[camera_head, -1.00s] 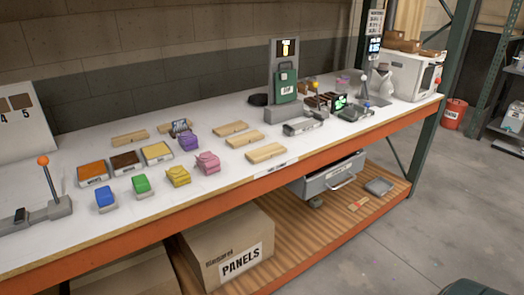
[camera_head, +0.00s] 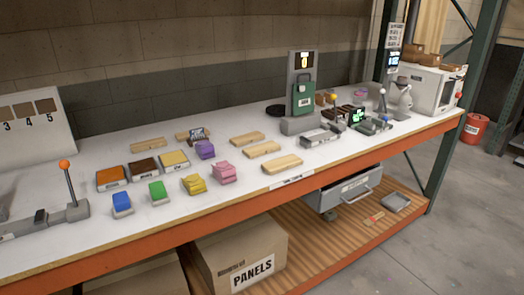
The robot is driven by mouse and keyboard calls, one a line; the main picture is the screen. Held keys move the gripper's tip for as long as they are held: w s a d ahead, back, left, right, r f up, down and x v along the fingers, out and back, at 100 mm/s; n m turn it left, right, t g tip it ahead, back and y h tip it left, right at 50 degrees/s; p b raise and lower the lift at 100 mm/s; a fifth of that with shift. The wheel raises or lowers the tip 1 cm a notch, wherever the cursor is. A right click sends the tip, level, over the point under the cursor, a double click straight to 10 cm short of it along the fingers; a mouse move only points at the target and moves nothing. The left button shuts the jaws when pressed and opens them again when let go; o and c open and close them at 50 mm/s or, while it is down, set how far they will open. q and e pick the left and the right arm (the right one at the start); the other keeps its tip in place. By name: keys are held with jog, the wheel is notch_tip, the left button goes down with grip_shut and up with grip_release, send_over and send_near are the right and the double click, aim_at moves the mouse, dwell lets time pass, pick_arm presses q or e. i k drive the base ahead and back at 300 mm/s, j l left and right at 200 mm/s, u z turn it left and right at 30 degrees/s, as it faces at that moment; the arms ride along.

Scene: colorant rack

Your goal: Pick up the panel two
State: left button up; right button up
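Several pale wooden panels lie flat on the white bench top (camera_head: 100,232). Three form a slanting row right of centre: a back panel (camera_head: 247,139), a middle panel (camera_head: 262,150) and a front panel (camera_head: 282,164). Two more lie farther left, a left panel (camera_head: 147,145) and one (camera_head: 185,138) partly covered by a small dark item. I see no readable numbers on them, so I cannot tell which is panel two. A cardboard box labelled PANELS (camera_head: 215,258) stands under the bench. Neither of my grippers is in view.
Orange, brown and yellow trays (camera_head: 142,168) and several coloured blocks (camera_head: 194,184) sit left of the panels. A lever device (camera_head: 72,212) stands at far left, below a numbered swatch board (camera_head: 35,125). A grey-green machine (camera_head: 302,95) stands behind. A drawer (camera_head: 345,188) is open below.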

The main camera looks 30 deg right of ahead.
aim_at(257, 151)
jog(key=l+z, duration=0.15)
jog(key=l, duration=0.6)
jog(key=i+l+z, duration=0.1)
jog(key=l, duration=0.65)
jog(key=i+l+z, duration=0.15)
jog(key=l, duration=0.6)
jog(key=k+l, duration=0.05)
